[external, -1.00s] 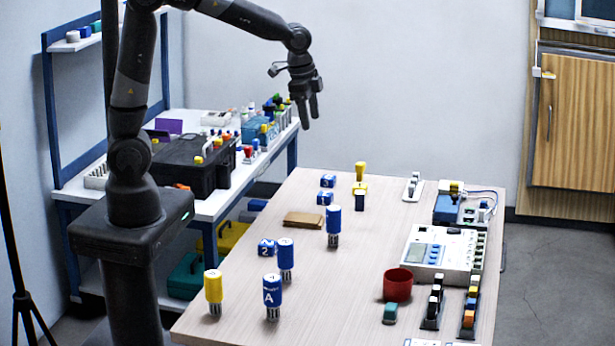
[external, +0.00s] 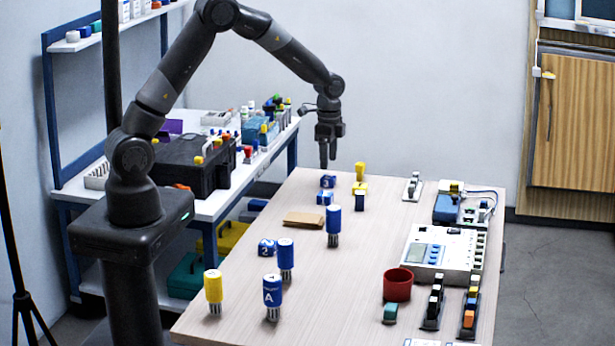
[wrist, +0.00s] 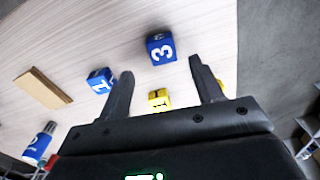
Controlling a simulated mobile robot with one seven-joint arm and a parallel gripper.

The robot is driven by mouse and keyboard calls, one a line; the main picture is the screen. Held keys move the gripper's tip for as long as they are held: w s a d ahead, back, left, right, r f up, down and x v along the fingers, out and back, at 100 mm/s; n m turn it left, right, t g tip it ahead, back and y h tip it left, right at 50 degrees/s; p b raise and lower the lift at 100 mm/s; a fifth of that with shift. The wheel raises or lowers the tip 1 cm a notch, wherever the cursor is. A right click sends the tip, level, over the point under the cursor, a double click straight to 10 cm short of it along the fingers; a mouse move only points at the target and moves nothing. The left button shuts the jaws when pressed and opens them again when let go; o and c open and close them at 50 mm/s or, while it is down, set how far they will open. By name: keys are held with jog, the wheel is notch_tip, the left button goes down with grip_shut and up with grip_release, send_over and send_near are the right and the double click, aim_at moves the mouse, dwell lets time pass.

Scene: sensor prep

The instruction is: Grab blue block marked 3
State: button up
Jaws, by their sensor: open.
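The blue block marked 3 (wrist: 161,48) lies on the table in the wrist view, ahead of and between my fingertips. In the external view the block (external: 327,181) is at the far end of the table, below my gripper. My gripper (external: 328,158) points down above it, apart from it. In the wrist view my gripper (wrist: 158,68) is open, with nothing between its fingers. A blue block marked 1 (wrist: 100,80) lies left of the left finger. A yellow block (wrist: 159,99) shows between the fingers, nearer the palm.
A brown flat piece (external: 304,219) lies near these blocks. A blue cylinder (external: 333,220) stands beside it, and a yellow-topped piece (external: 360,172) stands to the right. A red cup (external: 397,285) and a white instrument (external: 437,253) are on the right side.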

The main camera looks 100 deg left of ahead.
aim_at(328, 176)
notch_tip(328, 176, down, 6)
jog(key=shift+a+r, duration=0.1)
jog(key=shift+a, duration=0.05)
jog(key=c, duration=1.1)
